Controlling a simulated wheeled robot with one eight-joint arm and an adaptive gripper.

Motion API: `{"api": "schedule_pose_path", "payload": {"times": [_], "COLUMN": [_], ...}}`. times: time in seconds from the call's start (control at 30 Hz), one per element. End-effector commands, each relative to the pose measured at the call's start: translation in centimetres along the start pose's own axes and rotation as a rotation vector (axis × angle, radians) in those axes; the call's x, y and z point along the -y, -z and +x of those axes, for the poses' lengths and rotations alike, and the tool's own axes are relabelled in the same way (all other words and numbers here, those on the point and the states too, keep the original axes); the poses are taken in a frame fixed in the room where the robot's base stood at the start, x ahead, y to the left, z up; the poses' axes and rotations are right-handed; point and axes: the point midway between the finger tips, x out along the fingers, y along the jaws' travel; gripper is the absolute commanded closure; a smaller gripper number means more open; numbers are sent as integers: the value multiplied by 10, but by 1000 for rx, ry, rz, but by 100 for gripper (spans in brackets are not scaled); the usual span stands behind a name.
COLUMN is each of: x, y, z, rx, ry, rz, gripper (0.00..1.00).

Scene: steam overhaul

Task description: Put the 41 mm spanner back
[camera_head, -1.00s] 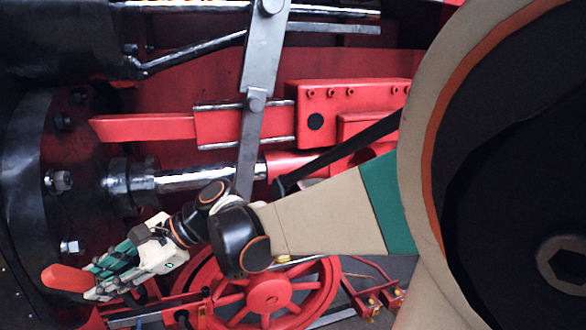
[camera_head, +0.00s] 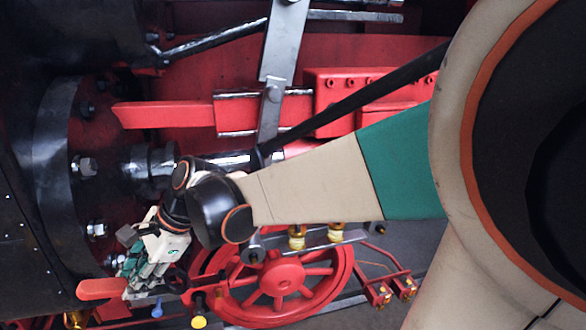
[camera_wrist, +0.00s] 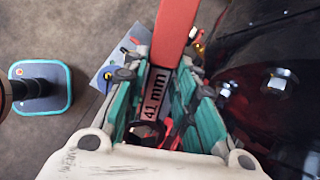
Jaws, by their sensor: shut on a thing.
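The 41 mm spanner has a red handle (camera_head: 103,289), and its dark shank is labelled "41 mm" (camera_wrist: 155,95) in the wrist view. My gripper (camera_head: 136,268) is shut on the spanner, with its teal fingers on both sides of the shank in the wrist view (camera_wrist: 158,84). The red handle sticks out past the fingertips. A dark curved part shows between the fingers near the palm; the spanner's far end is partly hidden. A grey plate (camera_wrist: 103,80) with coloured pegs lies beyond the fingers, including a blue peg (camera_head: 157,309) and a yellow peg (camera_head: 198,321).
A black cylinder flange (camera_head: 60,150) with bolt nuts (camera_head: 87,166) is close beside the gripper. A red spoked wheel (camera_head: 283,279) and red rods are to the right. A teal-edged foot (camera_wrist: 40,88) with a dark post stands on the floor at left in the wrist view.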

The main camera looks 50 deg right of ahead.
Motion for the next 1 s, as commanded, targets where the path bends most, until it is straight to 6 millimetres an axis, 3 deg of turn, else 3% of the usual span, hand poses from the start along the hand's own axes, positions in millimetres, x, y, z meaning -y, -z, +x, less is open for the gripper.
{"api": "schedule_pose_path", "payload": {"times": [1.0], "x": [-12], "y": [19], "z": [28], "rx": [-335], "ry": [-181], "rz": [-2], "gripper": [100]}}
